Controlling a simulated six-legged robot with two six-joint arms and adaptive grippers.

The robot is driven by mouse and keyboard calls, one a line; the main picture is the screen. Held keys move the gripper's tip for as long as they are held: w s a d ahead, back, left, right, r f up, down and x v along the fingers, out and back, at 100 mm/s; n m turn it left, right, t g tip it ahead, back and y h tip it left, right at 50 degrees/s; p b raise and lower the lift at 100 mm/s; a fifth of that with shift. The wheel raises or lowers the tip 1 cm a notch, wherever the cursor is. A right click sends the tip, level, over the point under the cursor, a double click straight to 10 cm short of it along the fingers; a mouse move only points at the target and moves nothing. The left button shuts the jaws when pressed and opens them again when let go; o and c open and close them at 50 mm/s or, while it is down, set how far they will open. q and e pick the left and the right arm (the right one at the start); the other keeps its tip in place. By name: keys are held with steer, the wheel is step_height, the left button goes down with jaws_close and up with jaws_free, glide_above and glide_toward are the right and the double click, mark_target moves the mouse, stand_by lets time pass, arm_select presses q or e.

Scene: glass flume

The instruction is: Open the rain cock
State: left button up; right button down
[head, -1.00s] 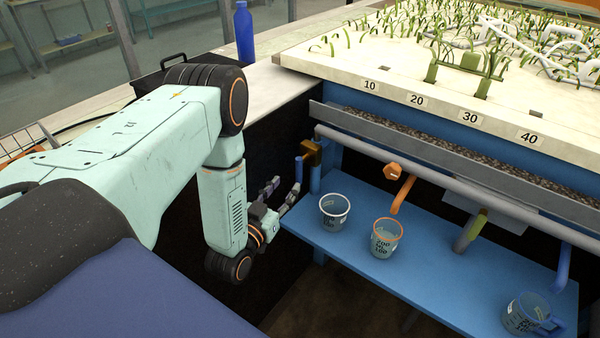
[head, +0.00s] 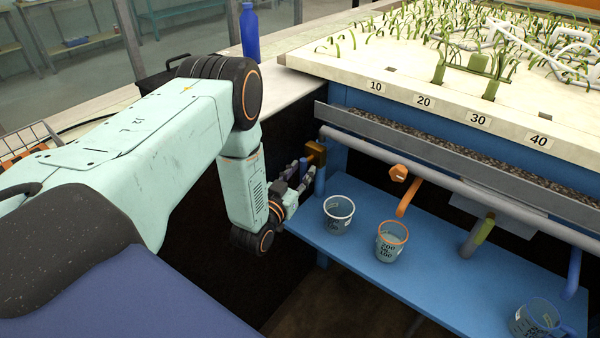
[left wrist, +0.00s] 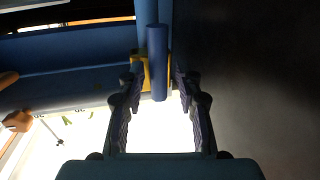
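The rain cock is a brass valve body (head: 316,152) with a blue lever handle, at the left end of the grey pipe under the flume. The brass also shows in the left wrist view (left wrist: 140,70), with the blue handle (left wrist: 157,60) hanging in front of it. My left gripper (head: 302,170) is at the cock, its fingers pointing up and right. In the left wrist view its two fingers (left wrist: 159,80) stand apart on either side of the handle, with small gaps visible. In the head view the fingers largely hide the handle. My right gripper is out of view.
A clear cup (head: 338,213) and an orange-rimmed cup (head: 391,240) stand on the blue shelf (head: 345,243), right of the gripper. An orange spout (head: 406,194) hangs above them. A blue-handled cup (head: 535,318) is at far right. A blue bottle (head: 250,35) stands on the ledge.

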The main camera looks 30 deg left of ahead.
arm_select(q)
jaws_close()
steer(key=shift+d+n, duration=0.15)
steer(key=shift+n, duration=0.15)
stand_by(0.5)
steer(key=n, duration=0.4)
steer(key=shift+d+r+g, duration=0.1)
steer(key=shift+d+g, duration=0.25)
steer(key=shift+g, duration=0.05)
steer(key=n, duration=0.1)
steer(key=n+h, duration=0.1)
steer(key=n, duration=0.1)
steer(key=n+g, duration=0.1)
steer(key=n, duration=0.1)
steer(key=shift+s+d+r+h, duration=0.1)
steer(key=shift+d+r+h, duration=0.2)
steer(key=shift+n, duration=0.3)
steer(key=shift+o, duration=1.1)
jaws_free()
steer(key=shift+r, duration=0.15)
